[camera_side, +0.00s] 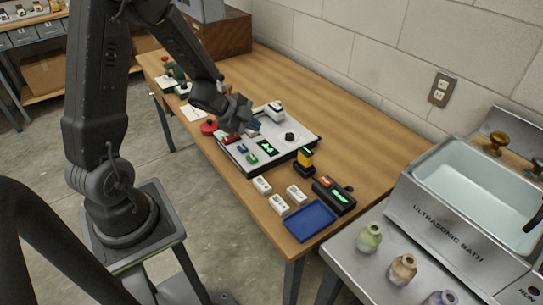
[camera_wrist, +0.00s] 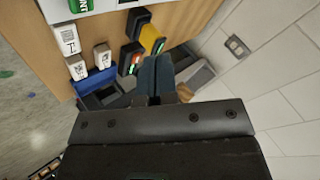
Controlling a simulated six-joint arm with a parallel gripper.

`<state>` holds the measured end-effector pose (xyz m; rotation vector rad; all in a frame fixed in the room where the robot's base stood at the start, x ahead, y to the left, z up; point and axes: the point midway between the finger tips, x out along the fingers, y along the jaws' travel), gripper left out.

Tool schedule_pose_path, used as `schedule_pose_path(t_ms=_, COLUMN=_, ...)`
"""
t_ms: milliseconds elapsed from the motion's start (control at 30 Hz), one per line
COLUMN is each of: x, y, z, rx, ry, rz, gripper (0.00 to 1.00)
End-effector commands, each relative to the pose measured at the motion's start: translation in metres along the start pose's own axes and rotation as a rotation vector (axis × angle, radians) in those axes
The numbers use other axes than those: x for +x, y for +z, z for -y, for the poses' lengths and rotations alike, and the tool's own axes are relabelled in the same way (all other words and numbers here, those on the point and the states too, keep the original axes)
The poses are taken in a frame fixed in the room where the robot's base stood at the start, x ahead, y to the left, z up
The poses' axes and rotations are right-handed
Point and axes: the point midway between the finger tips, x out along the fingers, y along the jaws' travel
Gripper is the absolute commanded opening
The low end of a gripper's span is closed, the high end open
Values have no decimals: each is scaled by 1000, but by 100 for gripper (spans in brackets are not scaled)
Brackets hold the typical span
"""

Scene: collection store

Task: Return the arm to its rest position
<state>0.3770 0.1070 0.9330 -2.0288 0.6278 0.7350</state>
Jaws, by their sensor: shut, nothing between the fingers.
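My gripper (camera_side: 238,114) is in the side view above the left part of a white-topped panel (camera_side: 278,118) on the wooden table. In the wrist view my gripper (camera_wrist: 156,78) shows its two dark fingers together, with nothing between them. The panel carries small red, green and blue pieces and a dark display with green marks. I cannot tell whether the gripper touches anything on the panel, but it appears to be above it.
In front of the panel stand several white boxes (camera_side: 279,205), a blue tray (camera_side: 310,221), a black device (camera_side: 334,195) and a yellow-black device (camera_side: 304,160). An ultrasonic bath (camera_side: 455,223) and small jars (camera_side: 402,269) are at right. The table's back right strip is clear.

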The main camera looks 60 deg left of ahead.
Motion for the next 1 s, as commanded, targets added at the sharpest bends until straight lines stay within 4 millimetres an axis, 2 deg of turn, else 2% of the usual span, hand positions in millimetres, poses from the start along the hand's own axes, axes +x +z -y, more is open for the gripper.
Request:
schedule_pose_path(t_ms=33, x=-10, y=-12, z=15, rx=-20, ry=-60, rz=48, gripper=0)
schedule_pose_path(t_ms=100, x=-28, y=-27, z=32, rx=-82, ry=-143, rz=129, gripper=0)
schedule_pose_path(t_ms=167, x=-46, y=-40, z=42, rx=-156, ry=-207, rz=192, gripper=0)
schedule_pose_path(t_ms=233, x=-68, y=-56, z=47, rx=-254, ry=-267, rz=251, gripper=0)
schedule_pose_path(t_ms=333, x=-101, y=-78, z=43, rx=-412, ry=-318, rz=311, gripper=0)
schedule_pose_path(t_ms=467, x=-144, y=-107, z=18, rx=-635, ry=-313, rz=351, gripper=0)
schedule_pose_path(t_ms=600, x=-183, y=-137, z=-24, rx=-850, ry=-216, rz=359, gripper=0)
schedule_pose_path(t_ms=700, x=-205, y=-154, z=-53, rx=-954, ry=-123, rz=353, gripper=0)
schedule_pose_path(t_ms=833, x=-223, y=-168, z=-78, rx=-1028, ry=-27, rz=347, gripper=0)
schedule_pose_path(t_ms=1000, x=-230, y=-174, z=-89, rx=-1056, ry=17, rz=347, gripper=0)
